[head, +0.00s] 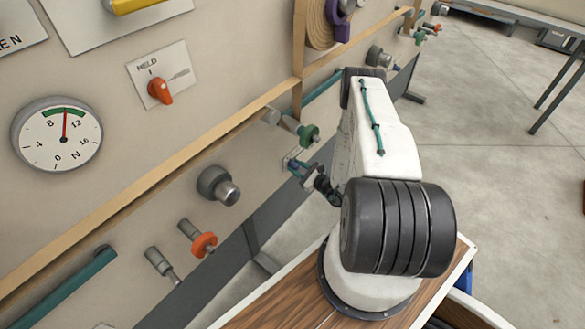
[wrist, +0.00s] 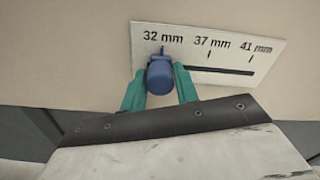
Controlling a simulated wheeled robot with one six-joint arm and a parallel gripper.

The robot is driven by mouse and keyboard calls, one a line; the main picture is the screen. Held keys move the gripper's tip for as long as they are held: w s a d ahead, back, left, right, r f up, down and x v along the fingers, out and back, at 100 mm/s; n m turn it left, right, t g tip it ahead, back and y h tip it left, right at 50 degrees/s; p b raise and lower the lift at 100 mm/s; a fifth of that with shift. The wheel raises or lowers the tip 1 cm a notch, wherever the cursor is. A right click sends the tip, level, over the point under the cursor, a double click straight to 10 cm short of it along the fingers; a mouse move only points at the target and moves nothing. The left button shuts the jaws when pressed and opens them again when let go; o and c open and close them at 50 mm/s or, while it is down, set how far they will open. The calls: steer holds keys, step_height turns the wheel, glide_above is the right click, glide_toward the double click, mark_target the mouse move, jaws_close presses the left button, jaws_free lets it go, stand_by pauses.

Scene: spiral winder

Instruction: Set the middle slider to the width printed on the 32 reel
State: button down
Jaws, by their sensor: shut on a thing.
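In the wrist view a white scale plate (wrist: 270,48) reads 32 mm, 37 mm and 41 mm from left to right, above a dark slot. The slider's blue knob (wrist: 159,76) sits at the slot's left end, its small pointer under the 32 mm label. My gripper (wrist: 160,88) is shut on the blue knob, one teal finger on each side. In the head view my gripper (head: 294,164) is at the machine face, below the wooden rail; the knob and scale cannot be made out there. No reel label is readable.
The head view shows a dial gauge (head: 58,135), an orange HELD switch (head: 160,90), a green-ended roller (head: 308,135) just above my gripper, a dark knob (head: 217,186) and an orange-collared spindle (head: 203,243). A tan roll (head: 318,22) hangs at the top. Open floor (head: 480,130) lies right.

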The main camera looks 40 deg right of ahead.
steer(key=shift+a, duration=0.2)
steer(key=c, duration=1.1)
jaws_free()
steer(key=shift+a, duration=0.1)
steer(key=shift+c, duration=0.2)
steer(key=shift+s, duration=0.15)
steer(key=shift+s+d, duration=0.3)
steer(key=s+d, duration=0.1)
steer(key=s, duration=0.6)
